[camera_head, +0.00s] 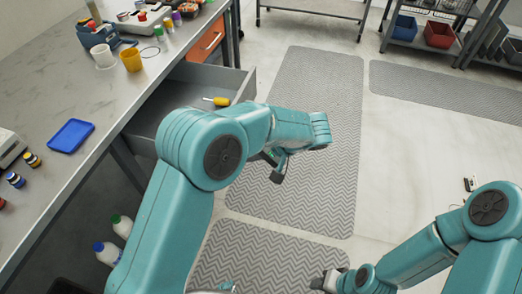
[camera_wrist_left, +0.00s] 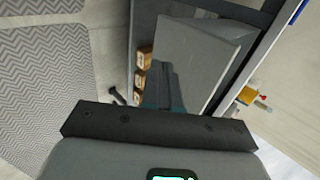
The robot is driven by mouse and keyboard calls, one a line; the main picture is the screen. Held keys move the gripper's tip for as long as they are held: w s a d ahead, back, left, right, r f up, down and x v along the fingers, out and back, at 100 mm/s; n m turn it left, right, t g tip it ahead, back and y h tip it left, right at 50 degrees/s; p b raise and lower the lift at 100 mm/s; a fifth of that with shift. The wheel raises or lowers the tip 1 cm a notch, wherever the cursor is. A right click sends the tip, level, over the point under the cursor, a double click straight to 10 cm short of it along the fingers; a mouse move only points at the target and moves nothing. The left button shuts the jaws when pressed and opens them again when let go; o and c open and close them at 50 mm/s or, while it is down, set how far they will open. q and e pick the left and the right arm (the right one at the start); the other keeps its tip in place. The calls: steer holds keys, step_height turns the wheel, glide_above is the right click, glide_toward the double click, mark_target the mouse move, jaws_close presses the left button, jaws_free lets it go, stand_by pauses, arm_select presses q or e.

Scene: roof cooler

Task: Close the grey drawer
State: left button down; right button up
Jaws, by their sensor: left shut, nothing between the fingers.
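The grey drawer (camera_head: 243,86) is pulled out from under the bench, below the worktop. A screwdriver with a yellow handle (camera_head: 217,101) lies inside it. My left arm hides the drawer's near part in the head view. My left gripper (camera_head: 277,168) is shut and empty, over the floor to the right of the drawer front. A gap between gripper and drawer cannot be judged. In the left wrist view a grey panel (camera_wrist_left: 203,55), apparently part of the drawer, lies beyond the gripper. My right gripper (camera_head: 326,281) is at the bottom edge, its jaws too unclear to read.
The worktop (camera_head: 95,75) holds a blue tray (camera_head: 70,135), a yellow cup (camera_head: 131,60) and small bottles. An orange drawer front (camera_head: 207,40) is beyond the grey drawer. Patterned mats (camera_head: 310,120) cover clear floor to the right. Shelves with bins (camera_head: 440,34) stand far back.

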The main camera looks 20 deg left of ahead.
arm_select(q)
steer(key=shift+a+f, duration=0.2)
steer(key=shift+a, duration=0.7)
steer(key=shift+a+f, duration=0.2)
steer(key=shift+a, duration=0.65)
steer(key=shift+a+f, duration=0.2)
steer(key=shift+a, duration=0.7)
steer(key=a+b, duration=0.1)
steer(key=a, duration=0.4)
steer(key=a+b, duration=0.1)
steer(key=a, duration=0.4)
steer(key=a+b, duration=0.2)
steer(key=a, duration=0.3)
steer(key=shift+w+f, duration=0.15)
steer(key=shift+w, duration=0.1)
steer(key=a, duration=0.4)
steer(key=a+b, duration=0.1)
steer(key=a, duration=0.8)
steer(key=shift+w+a+b, duration=0.25)
steer(key=shift+a+b, duration=0.05)
steer(key=shift+a, duration=0.3)
steer(key=shift+a+r, duration=0.25)
steer(key=shift+r, duration=0.05)
steer(key=shift+a+r, duration=0.1)
